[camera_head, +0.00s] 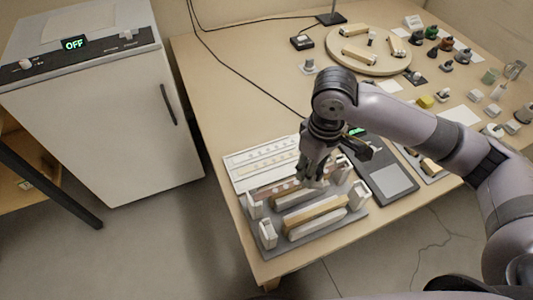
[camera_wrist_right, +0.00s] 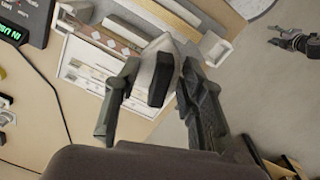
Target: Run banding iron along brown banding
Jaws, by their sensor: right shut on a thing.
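My right gripper (camera_head: 314,180) is over the front left of the bench, above the grey fixture (camera_head: 320,240). It is shut on a pale grey tool with a dark end, which looks like the banding iron (camera_wrist_right: 157,75). A brown banding strip (camera_head: 270,190) runs along the back of the fixture, by the gripper. The gripper hides part of it, and I cannot tell whether the iron touches it. In the right wrist view the fingers (camera_wrist_right: 155,105) stand on both sides of the tool. What looks like my left gripper (camera_wrist_right: 292,42) is over the floor, its jaws unclear.
A white slotted tray (camera_head: 250,160) lies behind the fixture. A dark device with a green display (camera_head: 378,175) is right of it. A round wooden board (camera_head: 368,50) and several small items fill the back. A white cabinet (camera_head: 110,120) reads OFF. The bench's left middle is clear.

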